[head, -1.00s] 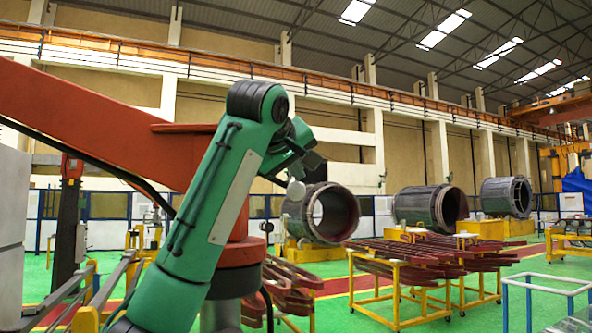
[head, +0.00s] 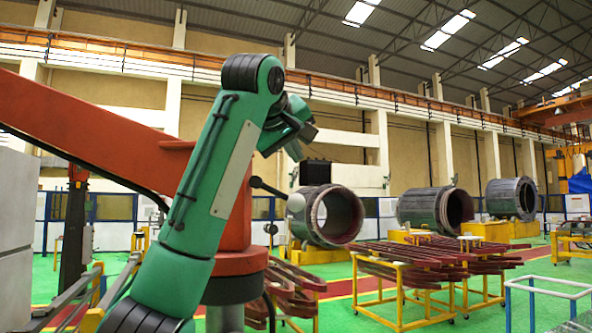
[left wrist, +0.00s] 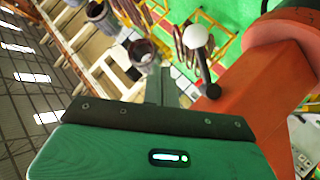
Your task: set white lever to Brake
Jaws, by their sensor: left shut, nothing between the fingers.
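The white lever shows in the head view as a white ball knob (head: 296,202) on a dark rod that slopes down to the right from the orange machine column (head: 238,215). In the left wrist view the white knob (left wrist: 198,37) stands on its dark rod beside the orange housing (left wrist: 265,95). My left gripper (head: 294,151) is shut and empty, above the knob and apart from it in the head view. Its grey fingers (left wrist: 161,86) show left of the lever in the left wrist view. No Brake marking is readable. My right gripper is not in view.
The machine's long orange arm (head: 90,130) crosses the left side. Large stator cylinders (head: 420,207) stand behind, with yellow carts (head: 400,295) of dark red bars to the right. Green floor (head: 350,312) shows between them.

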